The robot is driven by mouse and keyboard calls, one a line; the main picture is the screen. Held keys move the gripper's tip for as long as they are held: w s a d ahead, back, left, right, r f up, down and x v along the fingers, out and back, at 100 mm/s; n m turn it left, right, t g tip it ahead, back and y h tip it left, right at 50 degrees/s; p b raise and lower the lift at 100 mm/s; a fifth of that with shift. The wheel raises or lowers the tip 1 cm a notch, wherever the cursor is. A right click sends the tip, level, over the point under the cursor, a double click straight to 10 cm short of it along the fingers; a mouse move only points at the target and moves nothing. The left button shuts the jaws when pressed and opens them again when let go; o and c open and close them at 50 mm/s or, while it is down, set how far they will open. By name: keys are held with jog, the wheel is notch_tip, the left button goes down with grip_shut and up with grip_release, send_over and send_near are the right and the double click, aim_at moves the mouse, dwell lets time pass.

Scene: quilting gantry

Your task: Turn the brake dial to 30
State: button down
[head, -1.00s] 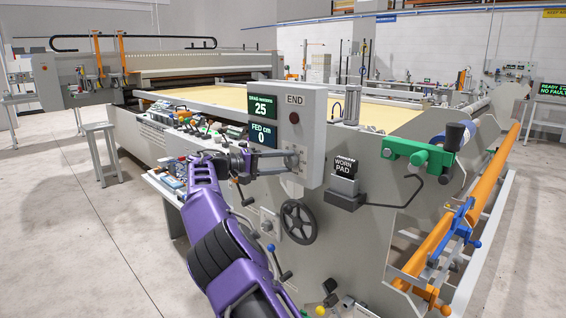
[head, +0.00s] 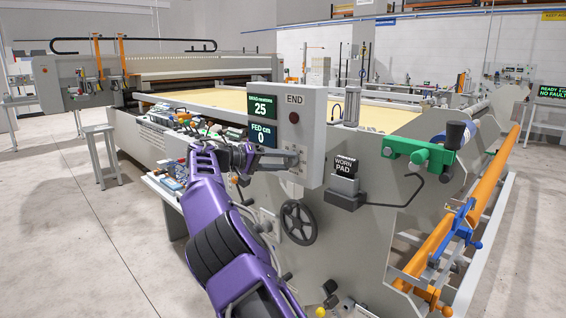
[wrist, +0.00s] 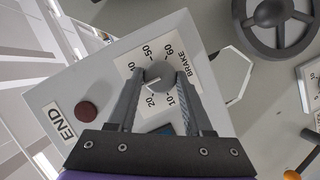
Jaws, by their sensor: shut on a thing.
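The brake dial (wrist: 158,75) is a small grey knob with a white pointer line, on a pale panel marked BRAKE. My gripper (wrist: 158,78) is shut on the dial, with one finger on each side of it; in the head view my gripper (head: 288,160) is at the lower part of the control box (head: 312,135). The pointer slants toward the side between 20 and the hidden marks. The drag display (head: 261,108) reads 25 newtons.
The fed display (head: 260,134) reads 0. A dark red button (wrist: 86,111) sits beside the END label. A black handwheel (head: 298,222) is below the box. A WORN PAD block (head: 345,180) and a green clamp (head: 418,155) are to the right.

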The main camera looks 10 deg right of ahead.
jog(key=shift+c, duration=1.5)
grip_release()
jog(key=p+v, duration=1)
jog(key=v, duration=0.7)
jog(key=shift+a, duration=0.2)
jog(key=shift+s, duration=0.1)
